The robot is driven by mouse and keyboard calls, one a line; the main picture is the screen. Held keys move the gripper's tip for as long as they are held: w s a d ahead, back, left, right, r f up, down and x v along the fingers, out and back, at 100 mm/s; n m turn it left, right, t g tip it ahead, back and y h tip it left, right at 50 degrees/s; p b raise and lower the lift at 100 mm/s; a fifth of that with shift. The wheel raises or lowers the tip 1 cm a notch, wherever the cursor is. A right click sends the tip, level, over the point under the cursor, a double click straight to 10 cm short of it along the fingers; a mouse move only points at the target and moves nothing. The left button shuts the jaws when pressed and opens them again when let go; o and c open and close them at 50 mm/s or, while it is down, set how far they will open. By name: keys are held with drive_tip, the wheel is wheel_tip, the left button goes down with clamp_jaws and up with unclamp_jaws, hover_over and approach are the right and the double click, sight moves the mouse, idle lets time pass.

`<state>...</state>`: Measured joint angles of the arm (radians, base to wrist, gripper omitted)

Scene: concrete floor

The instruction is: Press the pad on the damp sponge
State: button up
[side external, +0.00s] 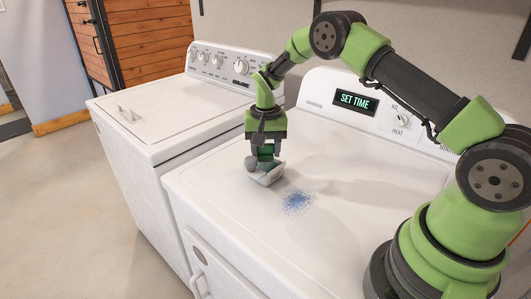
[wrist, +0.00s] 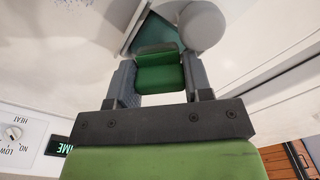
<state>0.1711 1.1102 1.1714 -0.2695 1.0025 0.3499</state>
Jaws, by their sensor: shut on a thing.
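My gripper (side external: 265,150) points down over the white washer-like machine on the right. It is shut on a green block (wrist: 160,72), which I take to be the pad; it also shows in the side view (side external: 265,152). Right below it is a small pale tray-like thing (side external: 268,177) with a teal surface, seen in the wrist view (wrist: 150,34) beyond the block; this may be the damp sponge. I cannot tell whether the block touches it. A grey rounded thing (side external: 251,163) is close beside the block, also in the wrist view (wrist: 205,26).
A blue speckled patch (side external: 296,201) lies on the white machine top (side external: 350,215), just right of the tray-like thing. The top around it is clear. A control panel with a "SET TIME" display (side external: 356,102) rises behind. A second white machine (side external: 170,115) stands left.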

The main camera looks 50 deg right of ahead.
drive_tip(key=shift+r, duration=2.65)
